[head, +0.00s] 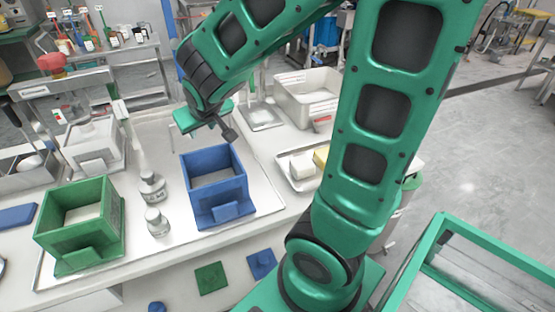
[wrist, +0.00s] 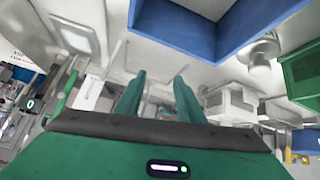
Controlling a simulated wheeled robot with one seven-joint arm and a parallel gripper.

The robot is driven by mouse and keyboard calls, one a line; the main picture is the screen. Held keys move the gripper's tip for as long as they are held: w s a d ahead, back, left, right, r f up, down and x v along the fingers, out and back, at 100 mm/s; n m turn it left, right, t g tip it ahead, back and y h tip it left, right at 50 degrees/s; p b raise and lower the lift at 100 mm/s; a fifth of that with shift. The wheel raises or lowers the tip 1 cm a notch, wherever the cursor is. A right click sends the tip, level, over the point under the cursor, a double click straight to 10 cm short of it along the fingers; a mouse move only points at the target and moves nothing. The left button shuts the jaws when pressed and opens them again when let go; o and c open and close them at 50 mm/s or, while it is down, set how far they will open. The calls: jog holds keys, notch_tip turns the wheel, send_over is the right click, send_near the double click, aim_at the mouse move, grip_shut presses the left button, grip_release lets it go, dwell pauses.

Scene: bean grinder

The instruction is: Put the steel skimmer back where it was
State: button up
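I cannot pick out the steel skimmer for certain in either view. My gripper (wrist: 158,75) has its two green fingers apart in the wrist view, and nothing shows held between them. In the head view my gripper (head: 228,134) hangs above the work surface, behind and above the blue open box (head: 222,212). The blue box also shows at the top of the wrist view (wrist: 232,38). Its rim lies beyond the fingertips, apart from them. A slim green upright (wrist: 62,95) shows left of the fingers; what it belongs to is unclear.
A green open box (head: 85,237) stands at the left, with two small steel weights (head: 152,188) between the boxes. A white bin (head: 307,98) and a small tray (head: 300,178) with pale blocks stand right. A white machine (head: 93,145) is at back left.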

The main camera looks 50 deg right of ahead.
jog(key=s+d+m+g, duration=0.35)
jog(key=s+d, duration=0.45)
jog(key=s, duration=0.5)
jog(key=s+m+g+y, duration=0.1)
jog(key=s+g+y, duration=0.2)
jog(key=s, duration=1.1)
jog(key=shift+s+a+g, duration=0.25)
jog(key=shift+s+g, duration=0.15)
jog(key=shift+g, duration=0.35)
jog(key=shift+w+f, duration=0.2)
jog(key=shift+w, duration=0.5)
jog(key=shift+s, duration=0.1)
jog(key=shift+c, duration=0.9)
